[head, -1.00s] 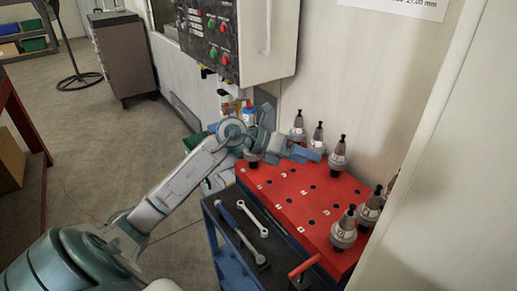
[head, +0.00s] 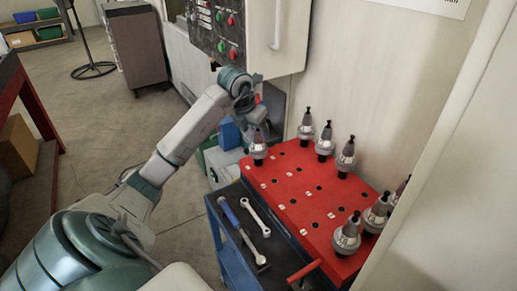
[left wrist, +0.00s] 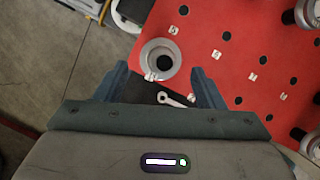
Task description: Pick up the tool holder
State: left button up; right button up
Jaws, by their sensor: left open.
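Several grey metal tool holders with tapered tops stand upright on a red board with small holes (head: 285,190). One tool holder (head: 258,152) stands alone at the board's left corner. My left gripper (head: 250,119) is just above this holder, open and empty. In the left wrist view, the gripper's two fingers (left wrist: 159,70) are spread, and the round grey tool holder (left wrist: 160,58) lies between and just beyond their tips. Other holders stand along the back edge (head: 325,142) and at the right end (head: 347,236). My right gripper is not in view.
The board sits on a blue cart with a dark top (head: 240,205). A blue-handled hammer (head: 243,232) and a wrench (head: 255,215) lie on the cart's near side. A wall rises behind the board, and a machine control panel (head: 225,28) hangs behind my left arm.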

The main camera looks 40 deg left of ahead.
aim_at(258, 138)
pick_arm(q)
jog(key=p+x, duration=0.1)
jog(key=x, duration=0.3)
jog(key=shift+d, duration=0.15)
jog(key=shift+w+f, duration=0.3)
jog(key=shift+f, duration=0.25)
grip_shut()
jog(key=shift+r, duration=0.15)
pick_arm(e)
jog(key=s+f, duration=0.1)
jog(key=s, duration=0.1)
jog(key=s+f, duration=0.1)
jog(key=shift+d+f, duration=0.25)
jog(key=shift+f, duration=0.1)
